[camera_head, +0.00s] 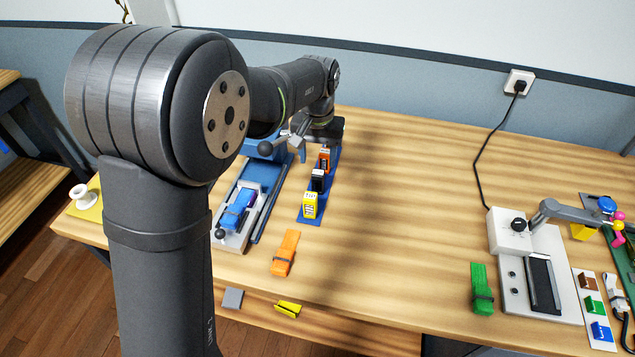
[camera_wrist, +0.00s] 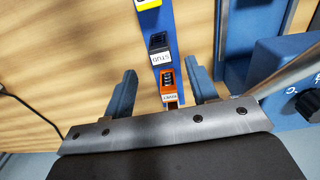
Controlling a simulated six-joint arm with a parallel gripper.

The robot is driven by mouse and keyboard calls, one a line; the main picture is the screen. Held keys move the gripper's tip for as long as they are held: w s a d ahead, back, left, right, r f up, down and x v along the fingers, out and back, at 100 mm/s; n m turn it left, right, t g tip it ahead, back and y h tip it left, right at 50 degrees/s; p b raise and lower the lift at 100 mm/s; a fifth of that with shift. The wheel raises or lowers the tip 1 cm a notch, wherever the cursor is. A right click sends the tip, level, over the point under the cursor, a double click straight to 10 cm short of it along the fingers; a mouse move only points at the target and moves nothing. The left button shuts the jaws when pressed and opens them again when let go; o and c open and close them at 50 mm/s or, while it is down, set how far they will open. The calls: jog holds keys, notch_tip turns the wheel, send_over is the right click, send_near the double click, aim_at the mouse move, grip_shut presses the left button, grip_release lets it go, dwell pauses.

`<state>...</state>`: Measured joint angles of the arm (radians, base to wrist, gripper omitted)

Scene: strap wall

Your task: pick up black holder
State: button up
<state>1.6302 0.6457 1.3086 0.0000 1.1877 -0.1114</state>
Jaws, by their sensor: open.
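The black holder (camera_head: 318,181) stands on a blue strip between an orange holder and a yellow one. In the wrist view the black holder (camera_wrist: 158,43) has a white label and lies just beyond my fingertips. My gripper (camera_wrist: 160,68) is open and empty, with one blue finger on each side of the strip. The orange holder (camera_wrist: 168,86) appears between the fingers, nearer the palm than the black one; I cannot tell the height gap. In the head view my arm reaches over the far end of the strip, and the fingers are not clear there.
The yellow holder (camera_head: 310,206) stands at the strip's near end. A blue fixture (camera_head: 258,180) with a lever and a blue strap bundle is close on the left. An orange strap bundle (camera_head: 286,252) lies in front. The table's middle, right of the strip, is clear.

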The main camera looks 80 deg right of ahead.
aim_at(318, 172)
jog(key=f, duration=0.8)
jog(key=shift+d+f, duration=0.3)
jog(key=shift+f, duration=0.1)
jog(key=c, duration=1.1)
